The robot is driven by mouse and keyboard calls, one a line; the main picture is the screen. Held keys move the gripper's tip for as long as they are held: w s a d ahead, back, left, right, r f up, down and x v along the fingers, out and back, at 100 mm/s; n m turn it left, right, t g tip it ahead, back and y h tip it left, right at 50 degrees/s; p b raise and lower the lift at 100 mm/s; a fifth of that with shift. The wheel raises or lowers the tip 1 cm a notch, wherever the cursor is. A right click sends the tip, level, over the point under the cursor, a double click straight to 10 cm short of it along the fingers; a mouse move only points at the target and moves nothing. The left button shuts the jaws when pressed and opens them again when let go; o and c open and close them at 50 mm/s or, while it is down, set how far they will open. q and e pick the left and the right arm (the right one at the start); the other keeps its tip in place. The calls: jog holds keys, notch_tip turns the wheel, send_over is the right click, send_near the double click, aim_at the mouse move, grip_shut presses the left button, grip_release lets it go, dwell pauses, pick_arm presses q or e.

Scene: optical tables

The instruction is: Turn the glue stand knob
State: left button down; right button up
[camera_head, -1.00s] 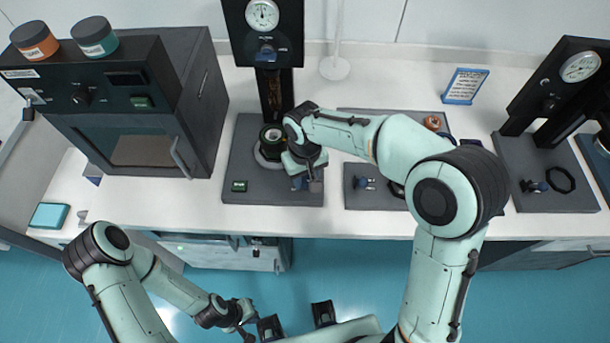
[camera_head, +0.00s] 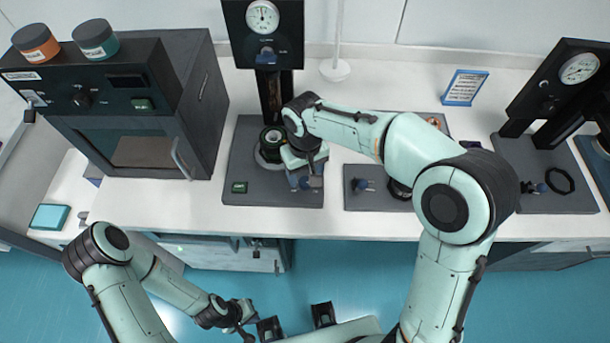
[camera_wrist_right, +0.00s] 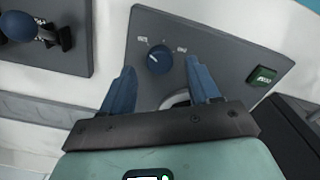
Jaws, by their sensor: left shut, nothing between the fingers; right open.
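The glue stand (camera_head: 240,160) is a dark grey base with a black post and a round gauge on top. Its round blue knob (camera_wrist_right: 158,60) shows in the right wrist view on the front of the base, between two small printed marks. My right gripper (camera_wrist_right: 158,66) is open, its two blue fingers on either side of the knob; contact cannot be told. In the head view my right gripper (camera_head: 306,183) is over the base's front right corner, with the knob hidden or not distinct. My left gripper (camera_head: 247,329) is shut and empty, low in front of the bench.
A green button (camera_head: 239,187) is at the base's front left. A black oven (camera_head: 135,125) stands to the left. Another grey base (camera_head: 372,198) is close on the right, and a second gauge stand (camera_head: 545,195) is farther right. A framed sign (camera_head: 464,88) stands behind.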

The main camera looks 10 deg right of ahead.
aim_at(305, 181)
pick_arm(q)
jog(key=shift+w+r+p, duration=0.3)
jog(key=shift+r+p, duration=0.05)
jog(key=shift+r, duration=0.15)
jog(key=shift+w+r+p, duration=0.25)
jog(key=shift+r+p, duration=0.05)
jog(key=shift+r, duration=0.15)
pick_arm(e)
notch_tip(305, 181, up, 11)
jog(key=shift+f, duration=0.2)
